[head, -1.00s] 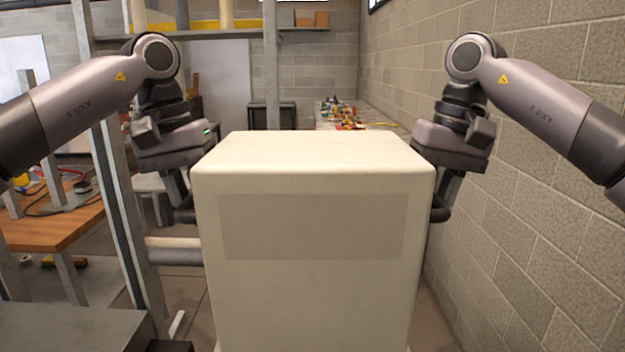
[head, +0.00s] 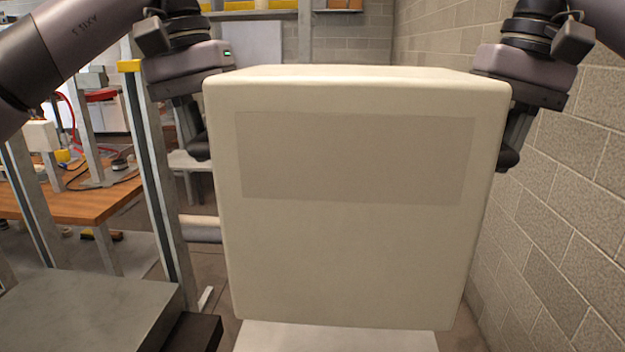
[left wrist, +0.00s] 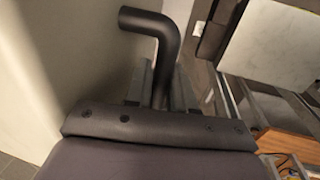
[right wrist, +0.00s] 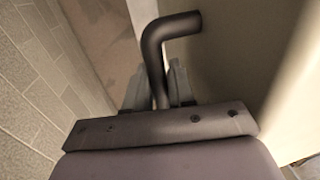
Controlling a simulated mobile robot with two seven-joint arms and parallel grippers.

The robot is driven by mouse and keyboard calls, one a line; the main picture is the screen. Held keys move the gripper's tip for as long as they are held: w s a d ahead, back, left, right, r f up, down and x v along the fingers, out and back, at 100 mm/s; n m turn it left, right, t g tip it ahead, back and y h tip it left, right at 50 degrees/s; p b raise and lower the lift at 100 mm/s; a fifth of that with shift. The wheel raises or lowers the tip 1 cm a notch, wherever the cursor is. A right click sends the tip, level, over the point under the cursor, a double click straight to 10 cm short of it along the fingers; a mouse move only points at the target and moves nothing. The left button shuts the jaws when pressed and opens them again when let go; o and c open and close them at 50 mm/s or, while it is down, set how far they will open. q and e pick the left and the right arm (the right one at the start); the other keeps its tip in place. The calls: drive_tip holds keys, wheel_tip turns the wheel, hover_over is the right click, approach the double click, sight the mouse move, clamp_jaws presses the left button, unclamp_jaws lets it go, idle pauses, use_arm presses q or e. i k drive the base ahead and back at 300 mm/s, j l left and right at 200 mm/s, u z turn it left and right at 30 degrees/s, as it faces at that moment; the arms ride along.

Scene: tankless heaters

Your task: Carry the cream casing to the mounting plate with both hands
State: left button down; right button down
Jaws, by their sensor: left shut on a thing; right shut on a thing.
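The cream casing (head: 350,250) is a large box with a greyish rectangular panel on the face toward me. It fills the middle of the head view, upright, with its lower edge above a pale surface. My left gripper (head: 198,145) is shut at its left side and my right gripper (head: 510,155) at its right side, both near the top. The casing wall also shows in the left wrist view (left wrist: 35,70) and the right wrist view (right wrist: 240,60). I cannot make out the mounting plate; the casing blocks much of the view ahead.
A block wall (head: 560,230) runs close along the right. A grey metal-topped table (head: 80,315) stands at the lower left, with a metal post (head: 160,190) and a wooden workbench (head: 75,205) behind it. A pale flat surface (head: 335,338) lies below the casing.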

sight(65, 315)
drive_tip(key=k+j, duration=0.25)
drive_tip(key=k, duration=0.25)
drive_tip(key=k+j, duration=0.1)
drive_tip(key=j, duration=0.25)
drive_tip(key=k+j, duration=0.15)
drive_tip(key=j, duration=0.2)
drive_tip(key=i+j, duration=0.1)
drive_tip(key=j, duration=0.6)
drive_tip(key=i+j, duration=0.15)
drive_tip(key=j, duration=0.2)
drive_tip(key=i+j, duration=0.2)
drive_tip(key=j, duration=0.1)
